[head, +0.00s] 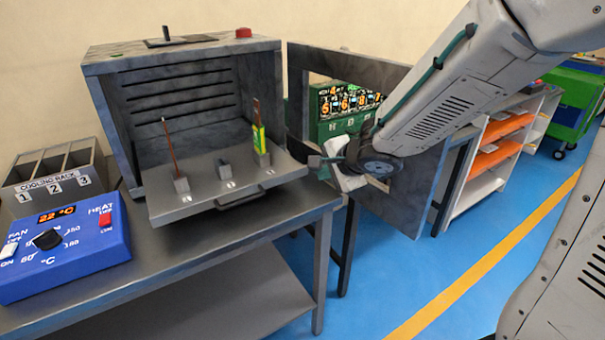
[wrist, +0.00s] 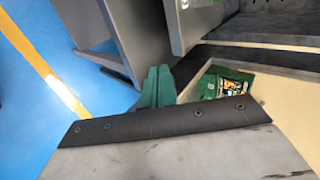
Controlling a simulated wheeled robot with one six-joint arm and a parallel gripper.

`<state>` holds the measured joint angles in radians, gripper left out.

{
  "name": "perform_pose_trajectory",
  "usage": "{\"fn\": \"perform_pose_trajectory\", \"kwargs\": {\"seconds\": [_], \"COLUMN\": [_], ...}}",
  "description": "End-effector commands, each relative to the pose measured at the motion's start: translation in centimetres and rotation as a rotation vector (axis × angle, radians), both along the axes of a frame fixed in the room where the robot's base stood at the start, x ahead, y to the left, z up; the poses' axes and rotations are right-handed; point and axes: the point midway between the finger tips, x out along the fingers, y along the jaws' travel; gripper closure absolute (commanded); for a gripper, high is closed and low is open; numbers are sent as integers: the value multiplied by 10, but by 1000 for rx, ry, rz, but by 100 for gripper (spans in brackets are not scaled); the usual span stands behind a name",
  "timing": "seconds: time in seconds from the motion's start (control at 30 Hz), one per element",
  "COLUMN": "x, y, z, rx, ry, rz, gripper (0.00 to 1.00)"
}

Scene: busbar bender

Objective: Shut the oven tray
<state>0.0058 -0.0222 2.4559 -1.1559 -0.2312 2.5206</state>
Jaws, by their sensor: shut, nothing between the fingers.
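The oven (head: 190,110) is a grey box on the workbench with its front open. Its tray (head: 215,208) is pulled out in front of it and has a dark handle (head: 240,198) on its front edge. On the tray stand a copper-coloured bar (head: 170,148) in one holder, an empty-looking middle holder (head: 224,170), and a yellow-green bar (head: 259,138) in the right holder. The oven door (head: 415,190) is swung open to the right and has a window opening. My gripper (head: 322,165) is shut and empty, right of the tray by the door; its green fingers (wrist: 155,88) show in the wrist view.
A blue control box (head: 65,250) reading 22 °C and a cooling rack (head: 55,180) with numbered slots stand left of the oven. A green display unit (head: 345,105) is behind the door. Shelves with orange bins (head: 500,150) are at the right.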

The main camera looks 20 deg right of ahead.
Motion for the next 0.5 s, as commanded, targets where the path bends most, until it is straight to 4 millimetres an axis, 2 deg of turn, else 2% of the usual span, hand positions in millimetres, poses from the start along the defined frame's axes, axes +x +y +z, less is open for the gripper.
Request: {"fn": "perform_pose_trajectory", "kwargs": {"seconds": [0.5], "x": [59], "y": [17], "z": [-59], "rx": [-2], "ry": [3], "rz": [-1], "gripper": [100]}}
